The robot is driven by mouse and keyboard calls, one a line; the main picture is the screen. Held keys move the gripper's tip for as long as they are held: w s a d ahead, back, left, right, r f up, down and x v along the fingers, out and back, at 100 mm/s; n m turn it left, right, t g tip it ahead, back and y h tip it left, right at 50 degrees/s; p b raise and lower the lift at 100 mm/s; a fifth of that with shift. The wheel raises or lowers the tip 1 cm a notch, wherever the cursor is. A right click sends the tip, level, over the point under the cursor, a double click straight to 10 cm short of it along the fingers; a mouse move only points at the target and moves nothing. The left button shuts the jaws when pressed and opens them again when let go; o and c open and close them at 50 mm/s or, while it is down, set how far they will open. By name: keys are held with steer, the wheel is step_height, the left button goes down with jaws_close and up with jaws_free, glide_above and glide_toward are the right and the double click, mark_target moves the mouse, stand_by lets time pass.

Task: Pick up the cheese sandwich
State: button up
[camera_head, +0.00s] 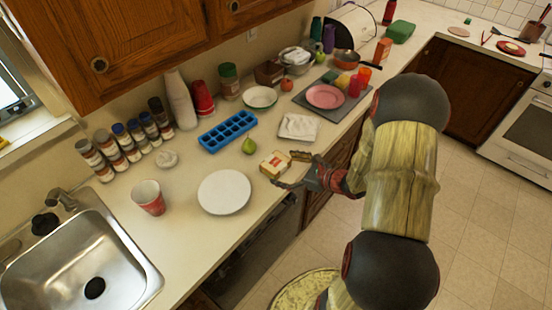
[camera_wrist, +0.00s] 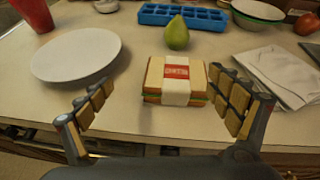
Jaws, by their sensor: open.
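The cheese sandwich (camera_wrist: 175,82) lies on the counter near its front edge, wrapped with a white band bearing a red label. It also shows in the head view (camera_head: 275,164), just left of my gripper. My gripper (camera_wrist: 166,103) is open, with one padded finger on each side of the picture. The sandwich sits between and slightly beyond the fingertips, and nothing is held. In the head view, my gripper (camera_head: 289,170) reaches in over the counter edge from the right.
A white plate (camera_head: 224,192) lies left of the sandwich. A green pear (camera_head: 249,146) and a blue ice tray (camera_head: 228,130) stand behind it. A folded white cloth (camera_wrist: 277,75) lies to its right. Bare counter (camera_wrist: 135,117) shows in front of the sandwich.

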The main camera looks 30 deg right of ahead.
mark_target(281, 165)
steer(key=shift+o, duration=0.6)
steer(key=shift+s+d+f+m+h, duration=0.1)
steer(key=shift+d+f+m+h, duration=0.4)
steer(key=shift+d, duration=0.35)
steer(key=shift+d+f+m+t, duration=0.1)
steer(key=shift+f+m+t, duration=0.2)
steer(key=x, duration=0.7)
steer(key=shift+w+d+b, duration=0.15)
steer(key=shift+w+b, duration=0.2)
steer(key=shift+b, duration=0.05)
steer(key=shift+c, duration=0.7)
steer(key=c, duration=1.1)
steer(key=shift+c, duration=0.2)
